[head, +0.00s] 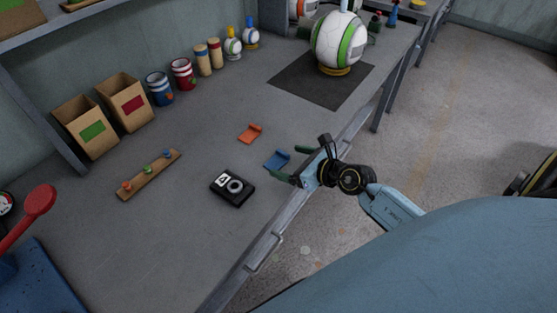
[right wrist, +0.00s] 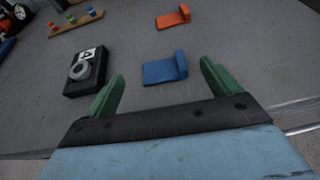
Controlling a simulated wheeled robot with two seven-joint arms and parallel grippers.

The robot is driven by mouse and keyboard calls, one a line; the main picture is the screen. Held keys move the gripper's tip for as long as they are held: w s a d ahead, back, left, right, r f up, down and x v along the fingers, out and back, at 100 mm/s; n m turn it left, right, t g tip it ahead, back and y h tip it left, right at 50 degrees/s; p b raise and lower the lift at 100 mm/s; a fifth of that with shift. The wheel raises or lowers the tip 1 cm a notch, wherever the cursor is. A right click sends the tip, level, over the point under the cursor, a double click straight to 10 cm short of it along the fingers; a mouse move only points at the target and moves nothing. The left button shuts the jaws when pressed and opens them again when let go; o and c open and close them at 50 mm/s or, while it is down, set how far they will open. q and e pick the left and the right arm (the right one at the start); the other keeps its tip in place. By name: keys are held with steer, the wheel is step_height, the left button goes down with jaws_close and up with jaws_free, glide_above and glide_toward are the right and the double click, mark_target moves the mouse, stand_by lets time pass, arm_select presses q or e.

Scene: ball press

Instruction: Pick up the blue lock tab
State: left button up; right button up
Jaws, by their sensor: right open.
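The blue lock tab (head: 277,160) lies flat on the grey workbench near its front edge. In the right wrist view the blue lock tab (right wrist: 165,69) is ahead of the fingertips and between their lines, with its raised end at the right. My right gripper (head: 292,164) is open and empty at the bench's front edge, just right of the tab. Its green fingers (right wrist: 160,76) show apart in the right wrist view, and nothing is between them. An orange lock tab (head: 250,133) lies behind the blue one and also shows in the right wrist view (right wrist: 173,17). My left gripper is not in view.
A black device with a dial (head: 232,187) lies left of the blue tab. A wooden strip with coloured pegs (head: 150,174) is farther left. A white and green ball (head: 339,42) stands on a dark mat (head: 300,82) at the back right. Cardboard boxes (head: 86,127) line the wall.

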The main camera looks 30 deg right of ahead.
mark_target(279, 163)
steer(key=b+x, duration=0.1)
steer(key=x, duration=0.4)
steer(key=shift+f, duration=0.25)
steer(key=shift+d, duration=0.1)
steer(key=c, duration=1.1)
